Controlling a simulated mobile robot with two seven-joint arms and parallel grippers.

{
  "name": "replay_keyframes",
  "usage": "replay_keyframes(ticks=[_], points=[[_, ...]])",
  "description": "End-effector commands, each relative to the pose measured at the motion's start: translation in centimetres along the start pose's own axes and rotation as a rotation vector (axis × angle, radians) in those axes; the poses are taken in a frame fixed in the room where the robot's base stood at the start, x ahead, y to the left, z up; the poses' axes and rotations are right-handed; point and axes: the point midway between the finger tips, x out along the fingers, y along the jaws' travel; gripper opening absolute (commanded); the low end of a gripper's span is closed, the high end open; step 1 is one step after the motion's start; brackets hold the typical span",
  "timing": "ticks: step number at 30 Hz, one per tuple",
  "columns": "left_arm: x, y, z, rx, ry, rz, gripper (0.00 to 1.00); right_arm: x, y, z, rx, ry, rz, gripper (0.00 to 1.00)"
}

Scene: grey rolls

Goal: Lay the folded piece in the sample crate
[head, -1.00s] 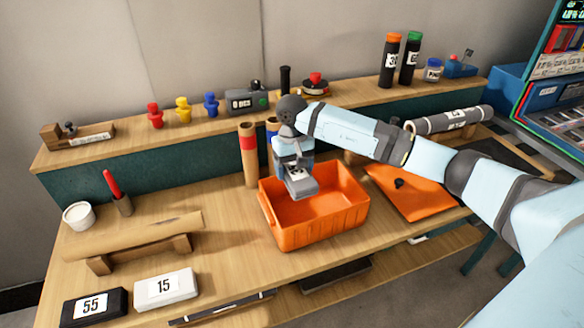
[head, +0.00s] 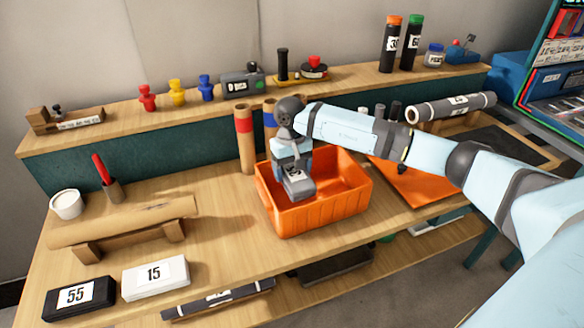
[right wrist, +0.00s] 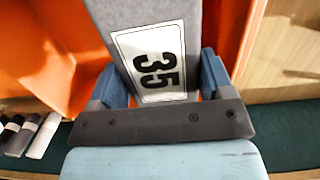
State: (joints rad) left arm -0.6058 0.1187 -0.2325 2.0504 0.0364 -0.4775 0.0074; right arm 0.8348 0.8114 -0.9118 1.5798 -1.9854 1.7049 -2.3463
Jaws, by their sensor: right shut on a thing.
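My right gripper (head: 294,165) is shut on a grey folded piece (head: 298,184) with a white label. In the right wrist view the piece (right wrist: 190,30) sits between the fingers (right wrist: 163,85), and its label reads 35. In the head view the gripper and piece overlap the left part of the orange crate (head: 318,218), the piece's lower end inside the crate's outline. Whether it touches the crate floor cannot be told. The visible inside of the crate is otherwise bare. My left gripper is not in view.
Cardboard tubes (head: 244,140) stand behind the crate, and an orange sheet (head: 420,185) lies to its right. A brown roll (head: 125,220) rests on a stand at left. Boxes marked 55 (head: 78,298) and 15 (head: 155,277) lie at front left. Bench between roll and crate is clear.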

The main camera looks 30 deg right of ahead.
Motion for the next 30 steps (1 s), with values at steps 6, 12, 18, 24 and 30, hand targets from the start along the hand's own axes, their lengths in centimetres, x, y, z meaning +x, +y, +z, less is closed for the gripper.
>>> replay_keyframes(ticks=[6,12,18,24,30], points=[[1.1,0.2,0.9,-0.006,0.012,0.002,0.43,2.6,0.0,-0.3,0.0,0.001,0.0,0.32],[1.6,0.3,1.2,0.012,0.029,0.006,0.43,4.6,0.0,-0.5,0.0,0.001,0.0,0.32],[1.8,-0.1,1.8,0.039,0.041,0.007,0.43,6.5,0.0,-0.6,0.0,0.001,-0.001,0.32],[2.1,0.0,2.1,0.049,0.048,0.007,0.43,8.0,0.0,-0.8,0.0,0.001,-0.001,0.32],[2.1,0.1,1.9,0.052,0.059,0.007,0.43,8.7,0.0,-0.8,0.0,0.001,-0.001,0.32]])
